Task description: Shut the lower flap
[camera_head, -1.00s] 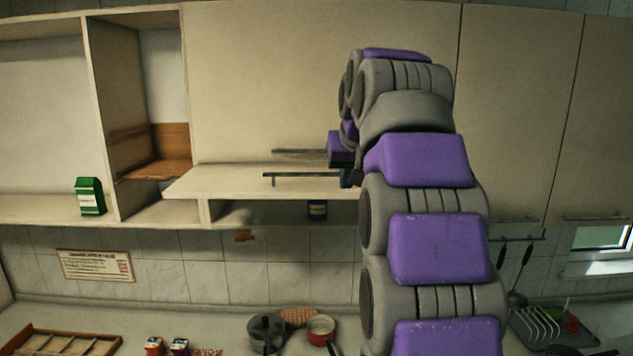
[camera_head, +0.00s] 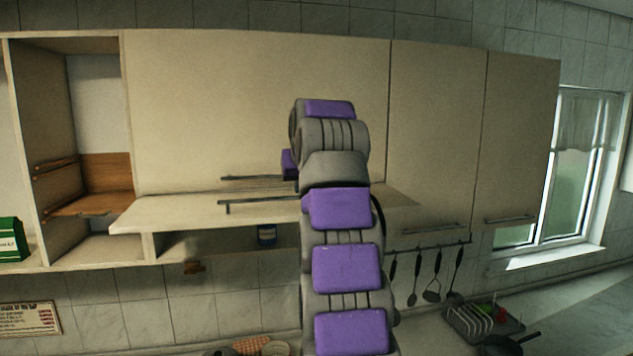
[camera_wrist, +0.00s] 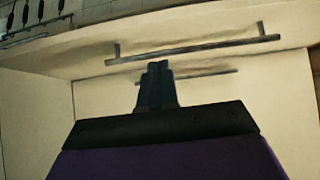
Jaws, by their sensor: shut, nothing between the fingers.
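The lower flap (camera_head: 170,213) stands open, sticking out nearly level below the tall upper cabinet door (camera_head: 255,110). Its dark bar handle (camera_head: 262,201) shows near the front edge. A second bar handle (camera_head: 240,178) lies just above it. In the wrist view the picture looks upside down, with the flap (camera_wrist: 205,28) across the top and its bar handle (camera_wrist: 195,50) below. My gripper (camera_wrist: 157,66) is shut and empty, its fingertips close to that handle; contact cannot be told. My arm hides the fingers and part of the flap in the head view.
An open shelf with a wooden rack (camera_head: 95,190) is at left, beside a green carton (camera_head: 11,240). Utensils (camera_head: 432,283) hang at right, above a dish rack (camera_head: 480,318).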

